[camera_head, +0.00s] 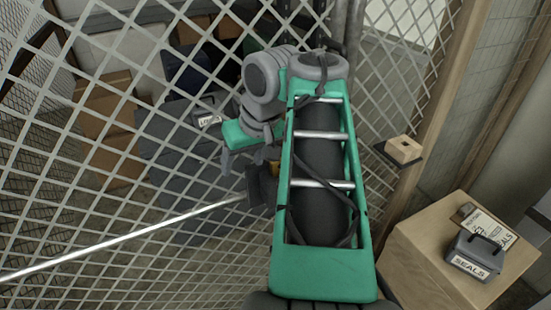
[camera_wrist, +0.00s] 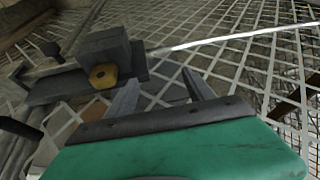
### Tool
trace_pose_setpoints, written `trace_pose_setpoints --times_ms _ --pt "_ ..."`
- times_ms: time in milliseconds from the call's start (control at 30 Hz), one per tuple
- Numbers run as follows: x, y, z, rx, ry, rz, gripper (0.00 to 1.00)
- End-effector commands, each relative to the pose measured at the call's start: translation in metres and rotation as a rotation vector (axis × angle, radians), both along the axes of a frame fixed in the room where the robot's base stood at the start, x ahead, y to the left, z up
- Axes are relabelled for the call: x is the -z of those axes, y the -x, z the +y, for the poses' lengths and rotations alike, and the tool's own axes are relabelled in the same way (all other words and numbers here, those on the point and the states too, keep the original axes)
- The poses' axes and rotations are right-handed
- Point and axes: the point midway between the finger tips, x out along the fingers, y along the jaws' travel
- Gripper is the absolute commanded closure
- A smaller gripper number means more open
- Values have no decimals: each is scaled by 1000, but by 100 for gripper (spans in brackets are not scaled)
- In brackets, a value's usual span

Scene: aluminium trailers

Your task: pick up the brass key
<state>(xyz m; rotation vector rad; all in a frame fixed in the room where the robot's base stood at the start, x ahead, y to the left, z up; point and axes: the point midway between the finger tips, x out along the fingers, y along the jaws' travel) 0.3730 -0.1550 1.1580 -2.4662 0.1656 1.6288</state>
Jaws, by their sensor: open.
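A small brass-coloured round piece with a dark centre (camera_wrist: 103,76) shows against a dark block (camera_wrist: 104,46) in the wrist view. It looks like the brass key's bow, but its shaft is not visible. A sliver of brass colour also shows beside my arm in the head view (camera_head: 274,166). My gripper (camera_wrist: 160,77) is open, with nothing between its fingers. The brass piece lies just left of the left finger in the wrist view, outside the jaws. In the head view my gripper (camera_head: 242,166) points down by the mesh, and my arm hides part of the block.
A diamond mesh screen (camera_head: 60,170) fills the left, with boxes behind it. A metal rod (camera_head: 130,235) runs left from the dark block. A wooden box (camera_head: 420,255) at right bears a grey SEALS case (camera_head: 477,257). A wooden block (camera_head: 403,150) sits on a small ledge.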

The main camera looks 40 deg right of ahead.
Motion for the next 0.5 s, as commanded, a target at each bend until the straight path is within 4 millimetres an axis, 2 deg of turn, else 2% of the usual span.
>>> trace_pose_setpoints --times_ms 33,100,200,267,500 --pt "-19 12 -24 32 21 1 38" --pt "-36 29 -46 50 49 8 38" --pt "-48 46 -65 66 78 19 38" --pt "-46 49 -69 67 84 24 38" --pt "-13 40 -73 65 87 24 38"
